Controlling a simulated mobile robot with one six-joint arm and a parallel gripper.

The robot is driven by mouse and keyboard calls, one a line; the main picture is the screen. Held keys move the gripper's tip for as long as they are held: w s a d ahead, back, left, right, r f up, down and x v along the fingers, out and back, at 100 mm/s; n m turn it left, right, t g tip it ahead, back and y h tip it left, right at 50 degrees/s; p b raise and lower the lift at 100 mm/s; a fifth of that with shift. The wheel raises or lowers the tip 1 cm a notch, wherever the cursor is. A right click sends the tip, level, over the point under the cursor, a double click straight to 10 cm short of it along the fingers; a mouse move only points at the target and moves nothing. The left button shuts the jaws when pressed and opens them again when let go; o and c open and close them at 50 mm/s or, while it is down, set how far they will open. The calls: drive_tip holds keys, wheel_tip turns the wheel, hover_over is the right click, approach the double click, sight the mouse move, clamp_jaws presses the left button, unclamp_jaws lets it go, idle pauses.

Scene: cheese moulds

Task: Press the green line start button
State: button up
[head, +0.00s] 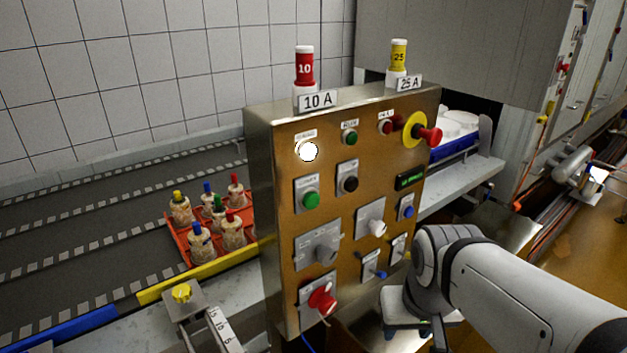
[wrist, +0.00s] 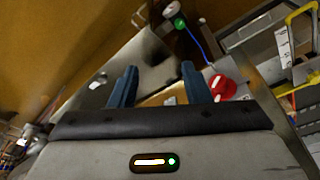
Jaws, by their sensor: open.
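The control panel (head: 283,240) stands upright in the head view. A green push button (head: 311,199) sits on a light plate on its left side, standing proud of the plate. A smaller green button or lamp (head: 349,137) is near the top. Their labels are too small to read. My arm is at the lower right, in front of the panel's right edge; my gripper's fingers do not show clearly there. In the wrist view my gripper (wrist: 158,84) has its two blue fingers spread apart with nothing between them. A red knob (wrist: 222,87) lies just right of the fingers.
A red-and-yellow mushroom button (head: 422,134), a black button (head: 350,184), a blue button (head: 407,211), grey switches and a red rotary handle (head: 322,299) share the panel. An orange tray (head: 184,247) of bottles stands on the conveyor (head: 90,220) at left.

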clamp_jaws()
idle(1.4)
